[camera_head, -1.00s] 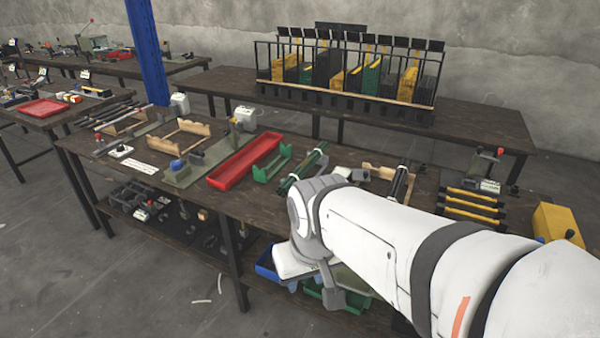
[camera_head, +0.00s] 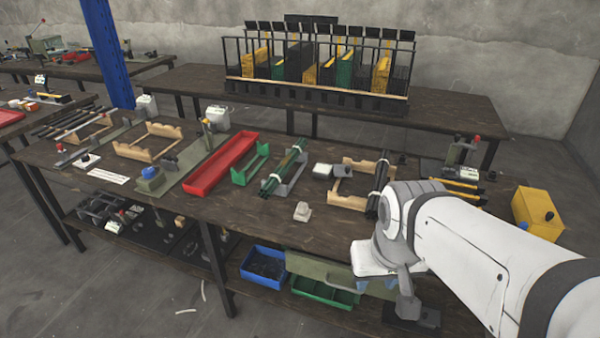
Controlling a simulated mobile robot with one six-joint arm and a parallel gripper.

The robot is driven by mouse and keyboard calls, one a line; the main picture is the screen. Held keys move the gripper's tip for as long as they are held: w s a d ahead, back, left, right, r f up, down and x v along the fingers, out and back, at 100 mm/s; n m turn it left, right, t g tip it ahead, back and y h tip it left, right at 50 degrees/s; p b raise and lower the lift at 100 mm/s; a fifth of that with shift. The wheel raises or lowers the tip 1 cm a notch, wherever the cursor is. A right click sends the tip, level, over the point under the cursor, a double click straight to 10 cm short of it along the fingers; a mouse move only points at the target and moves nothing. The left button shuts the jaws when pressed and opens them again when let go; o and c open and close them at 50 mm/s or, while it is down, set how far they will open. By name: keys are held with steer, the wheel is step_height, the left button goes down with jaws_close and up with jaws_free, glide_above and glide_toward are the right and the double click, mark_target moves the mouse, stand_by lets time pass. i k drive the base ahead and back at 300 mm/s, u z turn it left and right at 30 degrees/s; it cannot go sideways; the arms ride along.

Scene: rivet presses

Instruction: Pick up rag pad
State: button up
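A small pale grey-beige lump (camera_head: 302,212) sits on the front part of the dark wooden workbench, right of the green bundle; it may be the rag pad, but it is too small to be sure. A whitish boxy item (camera_head: 327,171) lies farther back. My white arm enters from the right. Its wrist bends down in front of the bench edge, right of the pale lump and apart from it. My gripper (camera_head: 405,308) is at the lower end of the wrist, and its fingers cannot be made out clearly.
On the bench (camera_head: 250,222) are a red tray (camera_head: 222,165), a green cradle (camera_head: 250,168), a wooden cradle (camera_head: 347,201) and a yellow box (camera_head: 537,213). Blue (camera_head: 263,266) and green (camera_head: 325,291) bins sit on the lower shelf. A divider rack (camera_head: 320,98) stands behind.

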mark_target(302, 212)
steer(key=u, duration=0.05)
steer(key=i, duration=1)
steer(key=z, duration=0.05)
